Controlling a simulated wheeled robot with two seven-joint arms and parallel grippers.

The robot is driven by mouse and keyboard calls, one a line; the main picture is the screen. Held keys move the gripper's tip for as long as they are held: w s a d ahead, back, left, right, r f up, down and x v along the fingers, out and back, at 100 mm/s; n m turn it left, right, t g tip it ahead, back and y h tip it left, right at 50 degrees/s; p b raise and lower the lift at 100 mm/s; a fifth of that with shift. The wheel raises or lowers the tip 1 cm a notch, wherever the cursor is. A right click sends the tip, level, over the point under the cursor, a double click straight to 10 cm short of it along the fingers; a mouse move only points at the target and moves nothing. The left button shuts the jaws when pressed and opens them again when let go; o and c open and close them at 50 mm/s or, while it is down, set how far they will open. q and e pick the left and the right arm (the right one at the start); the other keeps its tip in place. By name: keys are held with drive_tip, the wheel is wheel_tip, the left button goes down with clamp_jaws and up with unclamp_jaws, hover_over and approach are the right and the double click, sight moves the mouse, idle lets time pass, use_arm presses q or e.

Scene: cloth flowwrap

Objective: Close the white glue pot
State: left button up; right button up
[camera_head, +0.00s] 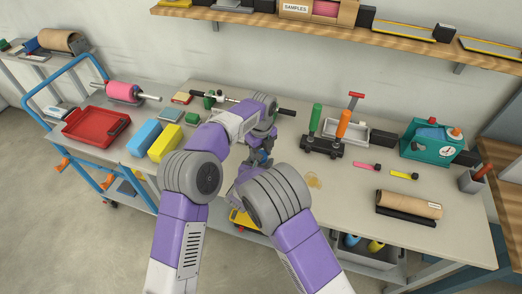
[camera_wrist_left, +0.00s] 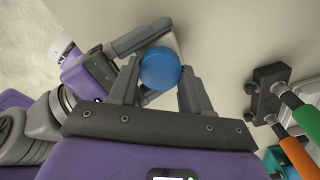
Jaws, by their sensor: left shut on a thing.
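In the left wrist view my left gripper (camera_wrist_left: 160,88) is shut on a round blue lid (camera_wrist_left: 160,66). A white body, seemingly the glue pot (camera_wrist_left: 173,43), shows just behind the lid, mostly hidden by it. I cannot tell whether the lid touches the pot. My right gripper (camera_wrist_left: 160,55) comes in from the left of this view, with its fingers on either side of the white pot; whether they press on it is hidden. In the head view both arms meet near the table's front middle, and a small blue spot (camera_head: 263,157) shows there.
On the table (camera_head: 290,190) stand a black holder with green and orange handles (camera_head: 322,147) just right of my arms, and a teal box (camera_head: 432,142) farther right. A blue block (camera_head: 145,137), a yellow block (camera_head: 165,143) and a red tray (camera_head: 96,127) lie left.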

use_arm(q)
drive_tip(key=shift+f, duration=0.6)
idle(0.4)
drive_tip(key=o, duration=0.9)
use_arm(e)
clamp_jaws()
use_arm(q)
drive_tip(key=shift+o, duration=0.5)
drive_tip(key=shift+a, duration=0.1)
use_arm(e)
drive_tip(key=shift+d, duration=0.15)
drive_tip(key=shift+d, duration=0.1)
use_arm(q)
wheel_tip(320, 180, up, 4)
drive_tip(key=shift+r, duration=0.35)
